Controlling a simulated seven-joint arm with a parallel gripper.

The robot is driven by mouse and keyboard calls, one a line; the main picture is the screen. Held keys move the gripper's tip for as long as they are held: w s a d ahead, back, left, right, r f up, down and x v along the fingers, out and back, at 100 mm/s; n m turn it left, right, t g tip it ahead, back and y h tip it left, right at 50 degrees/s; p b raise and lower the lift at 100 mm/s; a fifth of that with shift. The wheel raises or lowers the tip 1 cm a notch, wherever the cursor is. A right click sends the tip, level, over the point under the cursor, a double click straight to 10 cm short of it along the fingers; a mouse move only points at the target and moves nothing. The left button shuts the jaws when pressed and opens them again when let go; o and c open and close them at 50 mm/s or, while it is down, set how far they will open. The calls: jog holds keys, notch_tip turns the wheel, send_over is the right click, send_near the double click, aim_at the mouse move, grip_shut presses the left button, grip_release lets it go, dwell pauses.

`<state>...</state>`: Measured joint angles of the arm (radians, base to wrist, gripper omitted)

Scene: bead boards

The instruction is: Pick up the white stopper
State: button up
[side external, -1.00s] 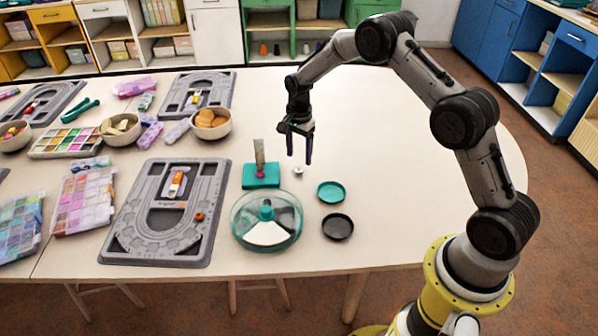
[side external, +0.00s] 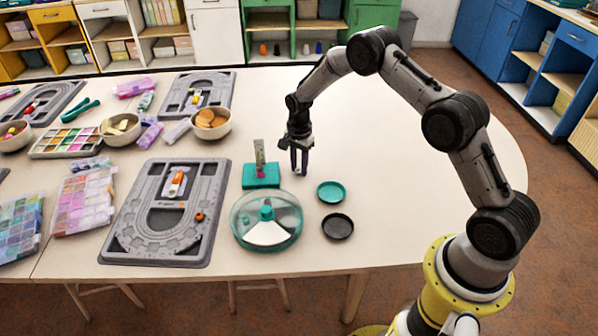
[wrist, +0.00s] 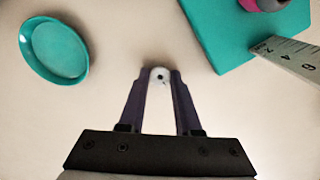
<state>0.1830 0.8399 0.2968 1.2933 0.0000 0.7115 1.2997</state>
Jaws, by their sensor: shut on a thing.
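The white stopper (wrist: 159,76) is small and round with a dark spot at its centre. In the wrist view it sits between the two fingertips. My gripper (wrist: 159,84) is shut on it, with a finger against each side. I cannot tell whether the stopper touches the table.
A teal block (side external: 261,176) with an upright ruler (side external: 259,152) stands just left of my gripper. A teal dish (side external: 331,192), a black dish (side external: 338,226) and a round clear-lidded container (side external: 285,226) lie nearer the front edge. The table to the right is clear.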

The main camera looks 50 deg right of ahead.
grip_shut()
